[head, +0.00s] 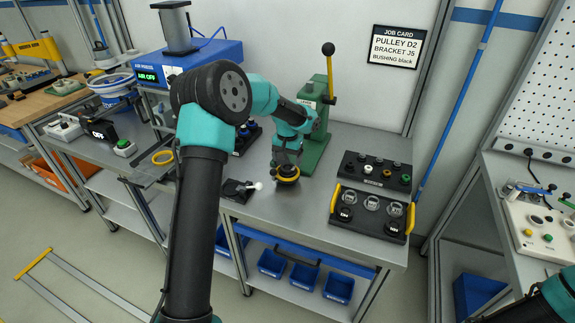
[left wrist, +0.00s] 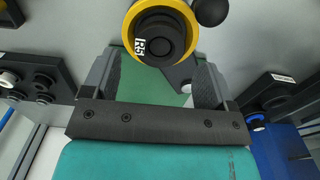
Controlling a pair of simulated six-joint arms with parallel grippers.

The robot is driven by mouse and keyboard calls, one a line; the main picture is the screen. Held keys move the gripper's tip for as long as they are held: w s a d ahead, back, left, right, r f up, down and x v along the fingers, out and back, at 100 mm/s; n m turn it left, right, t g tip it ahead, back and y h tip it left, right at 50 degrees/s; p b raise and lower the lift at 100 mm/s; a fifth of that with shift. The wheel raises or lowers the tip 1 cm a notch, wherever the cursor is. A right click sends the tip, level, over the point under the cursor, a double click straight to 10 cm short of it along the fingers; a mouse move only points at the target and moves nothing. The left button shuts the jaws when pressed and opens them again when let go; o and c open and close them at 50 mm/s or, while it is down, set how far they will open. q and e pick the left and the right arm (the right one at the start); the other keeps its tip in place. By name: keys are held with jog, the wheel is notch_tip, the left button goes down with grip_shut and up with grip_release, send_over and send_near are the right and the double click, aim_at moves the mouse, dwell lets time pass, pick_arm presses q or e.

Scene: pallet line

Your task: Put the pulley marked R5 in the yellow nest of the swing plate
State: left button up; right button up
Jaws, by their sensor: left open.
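The pulley marked R5 (left wrist: 158,38) is black with a white label. In the left wrist view it sits inside a yellow ring (left wrist: 131,28), which looks like the yellow nest, on a dark plate (left wrist: 180,74). A round black knob is beside the ring. In the head view the yellow ring (head: 287,180) shows just below my left gripper (head: 286,166). My left gripper is open, its fingers apart on either side of the near edge of the pulley in the left wrist view (left wrist: 157,62). I cannot tell whether they touch it. My right gripper is out of view.
A green lever press (head: 318,125) stands right behind my left gripper. A black peg rack (head: 350,174) and a black tray with yellow handles (head: 340,223) are to the right. A small black fixture with a white knob (head: 257,186) is to the left. Bare bench lies in front.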

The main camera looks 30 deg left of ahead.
aim_at(287, 168)
pick_arm(q)
notch_tip(287, 168, up, 9)
jog(key=shift+r, duration=0.2)
